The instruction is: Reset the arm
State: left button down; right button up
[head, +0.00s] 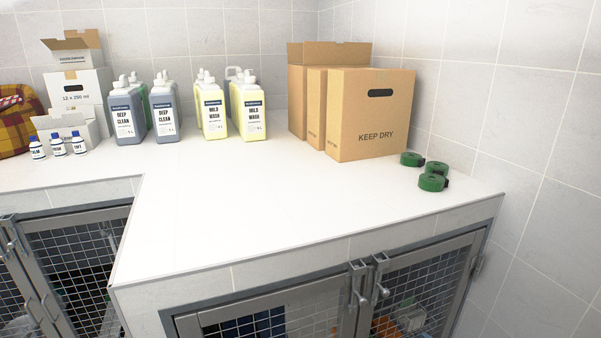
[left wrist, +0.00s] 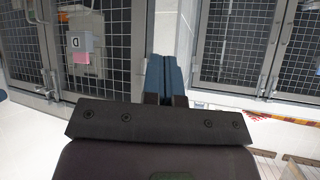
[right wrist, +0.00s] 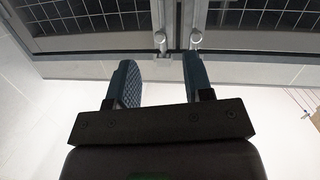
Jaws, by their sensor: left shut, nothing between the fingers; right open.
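The task names only the arm, and neither arm shows in the head view. My left gripper (left wrist: 166,78) shows in the left wrist view with its two blue fingers together and nothing between them. Mesh kennel doors (left wrist: 95,50) stand beyond it. My right gripper (right wrist: 158,80) shows in the right wrist view with its blue fingers apart and nothing between them. Beyond its fingertips are two door latches (right wrist: 195,38) on a mesh kennel front.
A white counter (head: 230,210) has a wide clear middle. On it stand grey bottles (head: 165,115), yellow bottles (head: 250,115), cardboard boxes (head: 365,135), green tape rolls (head: 432,180) and small bottles (head: 58,145). Closed mesh doors (head: 415,290) are below. A tiled wall (head: 540,130) bounds the right.

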jog(key=s+d+f+m+g+h+p, duration=0.1)
jog(key=s+f, duration=0.4)
jog(key=s, duration=0.6)
jog(key=s+d+f+m+g+h+p, duration=0.1)
jog(key=s+f, duration=0.4)
jog(key=s, duration=0.7)
jog(key=d+g+h, duration=0.1)
jog(key=d+g, duration=0.1)
jog(key=shift+s+m+g+h+p, duration=0.2)
jog(key=shift+m+g+h+p, duration=0.1)
jog(key=shift+m+g, duration=0.1)
